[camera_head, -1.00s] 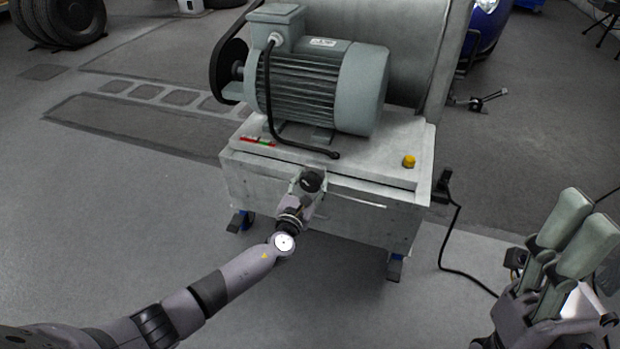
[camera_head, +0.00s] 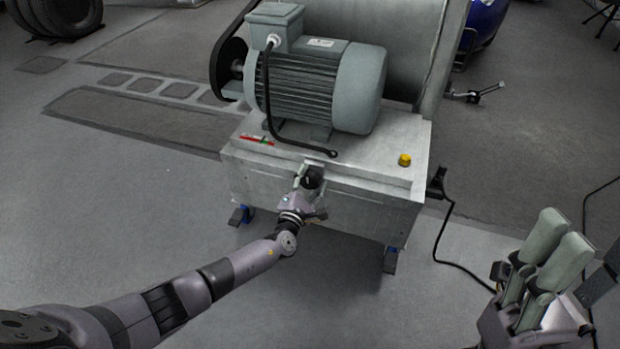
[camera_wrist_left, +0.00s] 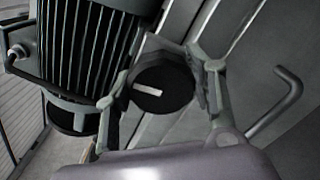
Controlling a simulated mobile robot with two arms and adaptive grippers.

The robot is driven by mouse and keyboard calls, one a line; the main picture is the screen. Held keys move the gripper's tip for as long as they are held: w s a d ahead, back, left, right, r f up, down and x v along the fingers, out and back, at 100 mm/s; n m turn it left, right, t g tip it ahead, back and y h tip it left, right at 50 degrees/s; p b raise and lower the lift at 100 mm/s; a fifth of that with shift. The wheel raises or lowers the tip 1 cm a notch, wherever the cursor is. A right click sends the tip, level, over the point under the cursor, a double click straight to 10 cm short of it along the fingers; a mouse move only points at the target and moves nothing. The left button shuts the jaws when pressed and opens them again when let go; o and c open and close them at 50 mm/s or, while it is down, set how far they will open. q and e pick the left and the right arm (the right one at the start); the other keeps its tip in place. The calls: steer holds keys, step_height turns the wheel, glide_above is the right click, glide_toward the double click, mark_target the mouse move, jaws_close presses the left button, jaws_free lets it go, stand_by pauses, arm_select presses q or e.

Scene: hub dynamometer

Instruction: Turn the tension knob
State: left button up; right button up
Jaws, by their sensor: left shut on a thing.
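The tension knob is a round black knob (camera_head: 314,177) on the front of the grey machine base (camera_head: 380,205). In the left wrist view the knob (camera_wrist_left: 165,86) shows a short white mark on its face, lying nearly level and tilted slightly. My left gripper (camera_head: 308,186) is shut on the knob, one finger on each side of it; both fingers also show in the left wrist view (camera_wrist_left: 163,92). My right gripper (camera_head: 566,238) is at the lower right, away from the machine, with its two pale pads close together and nothing seen between them.
A large grey motor (camera_head: 318,85) stands on the base, with a black cable (camera_head: 285,138) hanging toward the front. A black cord (camera_head: 445,240) runs along the floor at right.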

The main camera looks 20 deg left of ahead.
arm_select(q)
steer(key=shift+f, duration=0.1)
stand_by(0.4)
steer(key=o, duration=1.2)
steer(key=s, duration=1.2)
steer(key=shift+a, duration=0.2)
